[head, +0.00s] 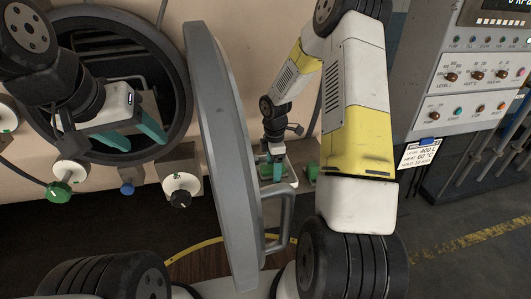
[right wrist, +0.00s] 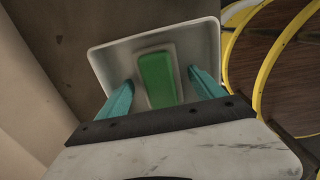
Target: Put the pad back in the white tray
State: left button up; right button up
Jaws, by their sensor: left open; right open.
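The green pad (right wrist: 156,80) lies within the outline of the white tray (right wrist: 100,62) in the right wrist view. I cannot tell if the fingers touch it. My right gripper (right wrist: 160,82) is open, with one teal finger on each side of the pad. In the head view my right gripper (head: 277,168) is small and points down at the tray (head: 291,182) beyond the round door, and part of the tray is hidden. My left gripper (head: 132,137) is open and empty in front of the round machine opening.
A thick grey round door (head: 225,140) with a handle (head: 284,225) stands open between my arms. Valve knobs, one green (head: 60,190), sit below the opening. A control panel (head: 470,75) and a sign (head: 419,153) are at the right. Yellow rails (right wrist: 285,45) lie right of the tray.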

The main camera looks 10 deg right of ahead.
notch_tip(320, 180, up, 12)
dwell(0.6)
